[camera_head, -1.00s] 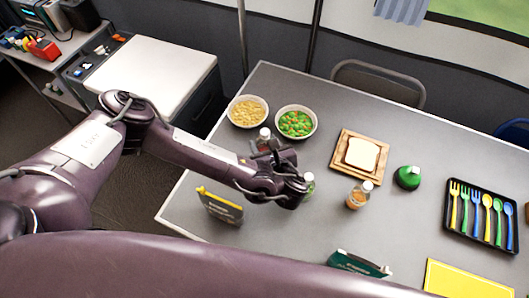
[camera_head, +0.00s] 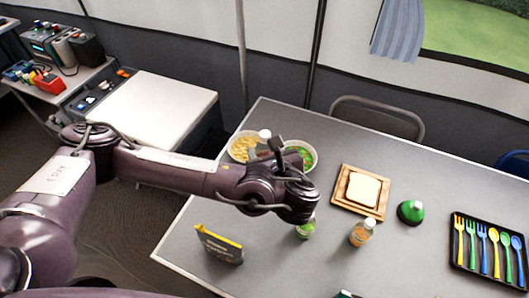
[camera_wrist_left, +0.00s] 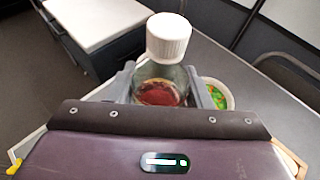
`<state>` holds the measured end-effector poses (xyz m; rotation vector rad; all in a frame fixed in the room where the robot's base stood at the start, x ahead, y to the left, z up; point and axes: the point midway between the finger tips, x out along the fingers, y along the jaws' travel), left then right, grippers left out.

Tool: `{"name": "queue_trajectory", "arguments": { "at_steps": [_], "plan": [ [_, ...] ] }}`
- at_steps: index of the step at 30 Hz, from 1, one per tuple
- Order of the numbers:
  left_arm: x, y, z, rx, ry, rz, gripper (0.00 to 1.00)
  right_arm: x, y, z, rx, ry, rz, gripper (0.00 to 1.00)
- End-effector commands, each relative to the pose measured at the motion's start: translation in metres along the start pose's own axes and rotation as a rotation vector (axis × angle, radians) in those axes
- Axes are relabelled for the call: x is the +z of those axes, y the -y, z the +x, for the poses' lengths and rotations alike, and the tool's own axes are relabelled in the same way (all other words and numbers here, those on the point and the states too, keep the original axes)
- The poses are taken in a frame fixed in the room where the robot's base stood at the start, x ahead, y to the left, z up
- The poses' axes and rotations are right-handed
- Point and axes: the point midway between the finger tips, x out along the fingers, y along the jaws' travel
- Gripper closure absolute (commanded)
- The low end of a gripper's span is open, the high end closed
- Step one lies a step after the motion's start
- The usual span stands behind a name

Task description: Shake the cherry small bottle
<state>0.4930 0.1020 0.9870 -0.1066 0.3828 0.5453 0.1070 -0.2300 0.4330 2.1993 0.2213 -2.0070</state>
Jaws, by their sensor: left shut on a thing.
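The cherry small bottle, clear with a white cap and dark red liquid, is upright in the left wrist view (camera_wrist_left: 160,90). In the head view only its white cap (camera_head: 265,135) and a little of its body show above my gripper. My left gripper (camera_head: 268,152) is shut on the bottle, with a finger on each side of it, and holds it in front of the two bowls. My right gripper is not in view.
Behind the held bottle are a bowl of yellow food (camera_head: 240,150) and a bowl of green and orange food (camera_head: 308,160). A green bottle (camera_head: 306,230), an orange bottle (camera_head: 361,232), a dark box (camera_head: 218,245), bread on a board (camera_head: 345,203) and a cutlery tray (camera_head: 460,262) are on the table.

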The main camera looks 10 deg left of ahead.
Motion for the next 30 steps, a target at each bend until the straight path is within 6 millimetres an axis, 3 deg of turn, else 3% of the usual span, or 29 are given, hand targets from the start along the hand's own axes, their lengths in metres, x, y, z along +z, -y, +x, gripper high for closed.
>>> {"name": "queue_trajectory", "arguments": {
  "at_steps": [3, 4, 9, 30],
  "plan": [
    [0.000, 0.000, 0.000, 0.000, 0.000, -0.001, 0.73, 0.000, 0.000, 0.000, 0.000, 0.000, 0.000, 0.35],
    [0.000, 0.000, 0.000, 0.000, 0.000, -0.001, 0.59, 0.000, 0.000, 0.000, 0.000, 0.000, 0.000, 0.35],
    [0.000, 0.000, 0.000, 0.000, 0.000, -0.001, 0.77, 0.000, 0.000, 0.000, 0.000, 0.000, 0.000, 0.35],
    [0.061, 0.000, -0.025, 0.000, -0.001, -0.002, 0.77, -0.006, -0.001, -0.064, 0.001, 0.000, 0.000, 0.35]
  ]
}}
